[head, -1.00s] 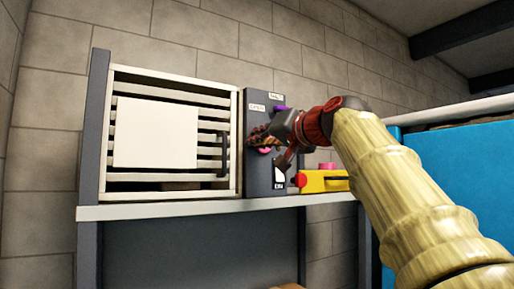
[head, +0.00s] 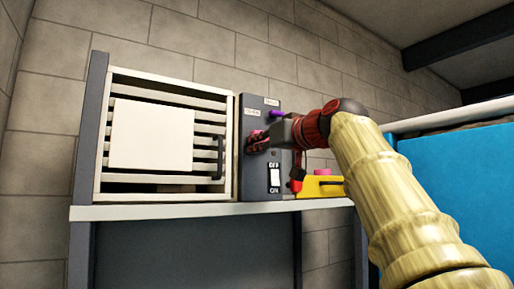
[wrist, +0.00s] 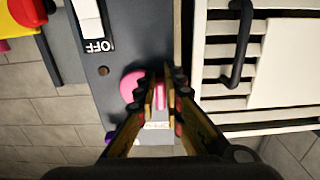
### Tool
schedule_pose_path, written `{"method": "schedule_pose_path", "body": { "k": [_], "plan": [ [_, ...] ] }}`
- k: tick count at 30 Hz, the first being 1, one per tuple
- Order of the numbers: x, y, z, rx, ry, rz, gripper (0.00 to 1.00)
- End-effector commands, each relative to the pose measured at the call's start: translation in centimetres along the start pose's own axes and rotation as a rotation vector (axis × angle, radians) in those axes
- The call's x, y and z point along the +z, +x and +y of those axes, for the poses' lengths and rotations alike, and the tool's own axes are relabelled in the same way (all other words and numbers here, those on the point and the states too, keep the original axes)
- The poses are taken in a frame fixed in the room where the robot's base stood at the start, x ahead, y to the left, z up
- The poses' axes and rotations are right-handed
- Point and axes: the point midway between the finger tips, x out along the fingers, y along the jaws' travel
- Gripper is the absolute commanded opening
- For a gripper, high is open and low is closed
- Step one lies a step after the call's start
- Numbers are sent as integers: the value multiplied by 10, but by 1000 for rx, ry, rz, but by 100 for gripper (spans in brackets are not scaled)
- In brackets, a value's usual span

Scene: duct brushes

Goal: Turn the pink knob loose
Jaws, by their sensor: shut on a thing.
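The pink knob (wrist: 132,87) is on the dark grey control panel (head: 262,100), beside the white cabinet. In the wrist view, part of it shows left of my fingers and more pink shows between them. My gripper (wrist: 161,90) is shut on the pink knob. In the head view my gripper (head: 258,143) is at the panel, above the OFF/ON switch, and covers most of the knob. A bit of pink shows at its upper edge.
A purple knob (head: 276,114) sits just above my gripper. The white rocker switch (head: 275,178) is below. A yellow box (head: 322,186) with a pink top stands right of the panel. The slatted cabinet with a dark handle (head: 220,158) is on the left.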

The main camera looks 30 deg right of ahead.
Motion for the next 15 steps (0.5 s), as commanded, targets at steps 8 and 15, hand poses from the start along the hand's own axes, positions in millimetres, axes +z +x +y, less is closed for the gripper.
{"method": "schedule_pose_path", "body": {
  "k": [8,15],
  "plan": [
    [2,1,1,0,-1,-4,0],
    [2,1,1,0,0,-4,18]
  ]
}}
